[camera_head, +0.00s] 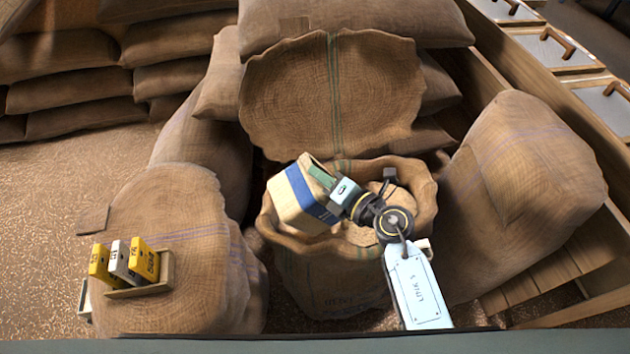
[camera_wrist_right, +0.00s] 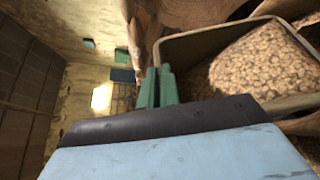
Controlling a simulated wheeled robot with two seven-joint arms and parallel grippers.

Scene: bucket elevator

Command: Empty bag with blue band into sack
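The bag with the blue band (camera_head: 290,203) is a small beige bag, tilted above the open burlap sack (camera_head: 340,290) in the head view. My right gripper (camera_head: 322,176) has its green fingers at the bag's upper edge and appears shut on it. In the right wrist view the green fingers (camera_wrist_right: 157,88) are close together against the bag's rim (camera_wrist_right: 210,42), with pale grain (camera_wrist_right: 258,66) inside. Grain (camera_head: 365,232) also shows in the sack's mouth, partly hidden by the bag and my arm. My left gripper is not in view.
A closed sack (camera_head: 165,240) at left carries a wooden holder (camera_head: 145,290) with yellow and white tags. Another sack (camera_head: 535,150) leans at right beside wooden slats (camera_head: 560,280). Stacked sacks (camera_head: 70,85) fill the back left. Bare floor (camera_head: 50,190) shows at left.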

